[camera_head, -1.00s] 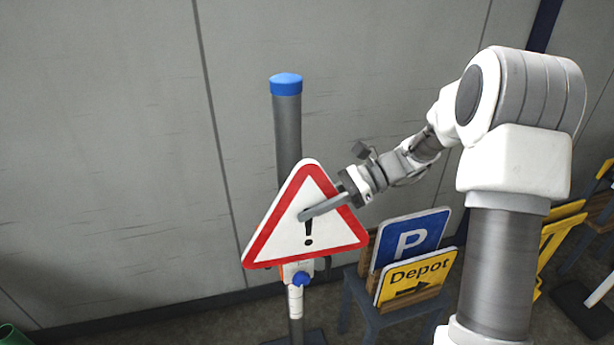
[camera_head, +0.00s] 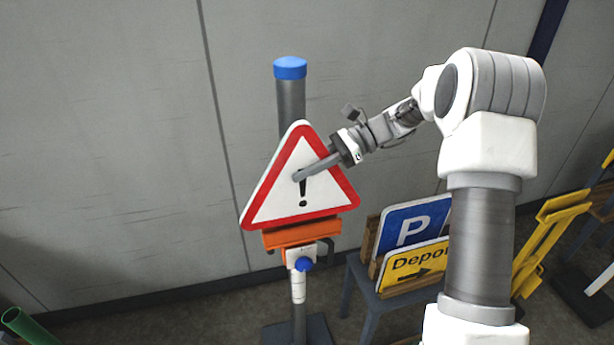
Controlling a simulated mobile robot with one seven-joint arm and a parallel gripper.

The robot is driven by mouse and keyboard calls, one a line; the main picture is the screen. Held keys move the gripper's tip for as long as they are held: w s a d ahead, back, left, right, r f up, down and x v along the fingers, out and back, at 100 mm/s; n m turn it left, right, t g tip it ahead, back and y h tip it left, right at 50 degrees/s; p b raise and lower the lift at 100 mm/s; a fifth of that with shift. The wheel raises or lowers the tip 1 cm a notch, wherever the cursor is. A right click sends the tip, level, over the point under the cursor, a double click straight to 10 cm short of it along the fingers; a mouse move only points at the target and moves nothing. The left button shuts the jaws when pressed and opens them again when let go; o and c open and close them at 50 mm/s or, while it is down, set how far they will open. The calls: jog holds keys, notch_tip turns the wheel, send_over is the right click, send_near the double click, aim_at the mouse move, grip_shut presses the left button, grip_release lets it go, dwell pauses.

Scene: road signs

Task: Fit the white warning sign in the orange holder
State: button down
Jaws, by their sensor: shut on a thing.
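The white warning sign (camera_head: 282,208), a triangle with a red border and a black exclamation mark, is upright in front of the grey post. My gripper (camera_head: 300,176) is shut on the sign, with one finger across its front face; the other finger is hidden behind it. The orange holder (camera_head: 300,234) is clamped to the post just below the sign's bottom edge. The sign's lower edge overlaps the holder's top in the picture. I cannot tell whether it sits in the holder or is held just above or in front of it.
The post (camera_head: 291,105) has a blue cap, and a blue knob (camera_head: 303,265) sits below the holder. To the right, a blue P sign (camera_head: 410,225) and a yellow Depot sign (camera_head: 412,267) stand in a wooden rack on a stool. A green tube (camera_head: 25,325) is at the lower left.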

aim_at(304, 189)
jog(key=shift+w+a+f+b, duration=0.1)
jog(key=shift+w+f+b, duration=0.1)
jog(key=shift+f+b, duration=0.75)
jog(key=shift+w+f+b, duration=0.15)
jog(key=shift+f+b, duration=0.7)
jog(key=shift+b, duration=0.15)
jog(key=shift+f, duration=1.2)
jog(key=c, duration=0.7)
grip_release()
jog(key=shift+f, duration=0.1)
jog(key=v, duration=1.7)
jog(key=shift+d+r, duration=0.2)
jog(key=shift+r, duration=0.1)
jog(key=shift+a, duration=0.1)
